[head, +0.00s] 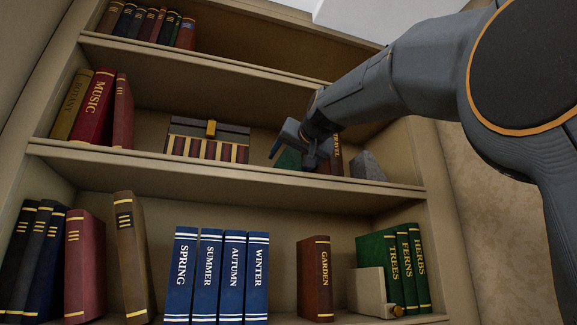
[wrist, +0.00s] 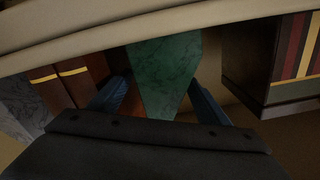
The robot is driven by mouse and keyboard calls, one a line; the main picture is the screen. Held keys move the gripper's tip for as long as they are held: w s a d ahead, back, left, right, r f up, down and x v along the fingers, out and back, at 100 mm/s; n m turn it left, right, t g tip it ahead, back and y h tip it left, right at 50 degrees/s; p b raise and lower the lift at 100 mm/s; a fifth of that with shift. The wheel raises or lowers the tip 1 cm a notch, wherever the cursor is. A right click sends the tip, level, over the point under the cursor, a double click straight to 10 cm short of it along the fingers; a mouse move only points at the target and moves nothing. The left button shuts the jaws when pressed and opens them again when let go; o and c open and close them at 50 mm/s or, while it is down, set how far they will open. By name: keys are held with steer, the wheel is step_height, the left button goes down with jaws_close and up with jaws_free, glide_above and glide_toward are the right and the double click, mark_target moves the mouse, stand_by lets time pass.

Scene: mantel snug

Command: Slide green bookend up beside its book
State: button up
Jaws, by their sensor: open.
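The green marbled bookend (head: 287,159) stands on the middle shelf, partly hidden behind my gripper (head: 291,150). In the wrist view the green bookend (wrist: 165,62) lies between the two blue-grey fingers of my gripper (wrist: 160,84). The fingers are open, one on each side of it, and I cannot tell whether either touches it. Brown books with gold bands (wrist: 75,78) stand to its left in the wrist view, with a narrow dark gap and one finger between. In the head view a brown book (head: 337,158) with partly hidden gold lettering stands right of my gripper.
A grey bookend (head: 367,166) stands right of the brown book. A striped box with a gold clasp (head: 207,140) sits left of the green bookend. Red and tan books (head: 95,105) stand at the shelf's left.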

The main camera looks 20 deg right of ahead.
steer(key=shift+s+b, duration=1.35)
steer(key=shift+s, duration=1.75)
